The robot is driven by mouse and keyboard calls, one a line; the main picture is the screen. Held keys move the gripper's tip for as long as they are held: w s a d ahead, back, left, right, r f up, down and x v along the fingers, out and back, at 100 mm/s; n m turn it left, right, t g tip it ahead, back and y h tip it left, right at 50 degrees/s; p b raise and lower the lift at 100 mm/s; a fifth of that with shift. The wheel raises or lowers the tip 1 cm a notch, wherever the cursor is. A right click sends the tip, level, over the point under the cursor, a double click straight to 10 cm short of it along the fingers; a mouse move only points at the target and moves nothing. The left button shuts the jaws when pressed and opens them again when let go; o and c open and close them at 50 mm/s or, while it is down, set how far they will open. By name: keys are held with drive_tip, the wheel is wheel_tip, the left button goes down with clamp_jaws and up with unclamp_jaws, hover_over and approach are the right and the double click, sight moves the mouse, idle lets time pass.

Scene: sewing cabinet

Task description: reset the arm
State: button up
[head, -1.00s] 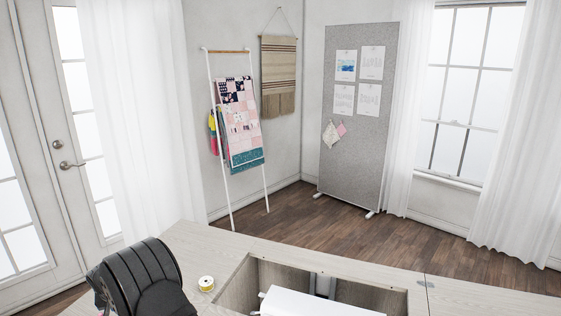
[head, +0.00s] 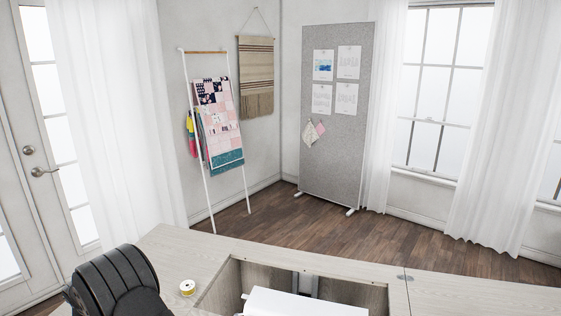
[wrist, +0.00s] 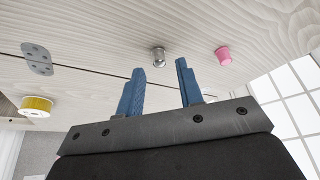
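My gripper (wrist: 160,76) shows in the wrist view with two blue fingers spread apart and nothing between them. It is open above a pale wood surface. A small metal cylinder (wrist: 159,57) and a pink cap-like piece (wrist: 223,56) lie beyond the fingertips, apart from them. A yellow and white spool (wrist: 37,107) is at the left of the wrist view. A yellow and white spool also shows on the cabinet top in the head view (head: 187,288). A black rounded part of my arm (head: 115,282) is at the lower left there; my fingers are out of that view.
The pale wood cabinet (head: 185,253) has a recessed opening holding a white machine (head: 300,304), cut off by the frame. A metal hinge (wrist: 37,58) sits by a seam. A blanket ladder (head: 206,170) and grey pinboard (head: 338,110) stand beyond open wood floor (head: 410,242).

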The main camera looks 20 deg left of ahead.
drive_tip(key=v, duration=1)
drive_tip(key=x, duration=1.2)
drive_tip(key=shift+f, duration=0.2)
drive_tip(key=r, duration=0.5)
drive_tip(key=shift+w+d, duration=0.25)
drive_tip(key=shift+d, duration=0.05)
drive_tip(key=w+d+r, duration=0.7)
drive_tip(key=d, duration=0.3)
drive_tip(key=w+d+m+h, duration=0.1)
drive_tip(key=w+d+m, duration=0.3)
drive_tip(key=w+d, duration=1.8)
drive_tip(key=w+d+m+h, duration=0.1)
drive_tip(key=w+d, duration=0.4)
drive_tip(key=d, duration=1)
drive_tip(key=w+d+m+t+h, duration=0.1)
drive_tip(key=w+d+m, duration=0.2)
drive_tip(key=d, duration=1.2)
drive_tip(key=shift+w+f+m, duration=0.3)
drive_tip(key=shift+w+f, duration=0.05)
drive_tip(key=shift+w, duration=0.6)
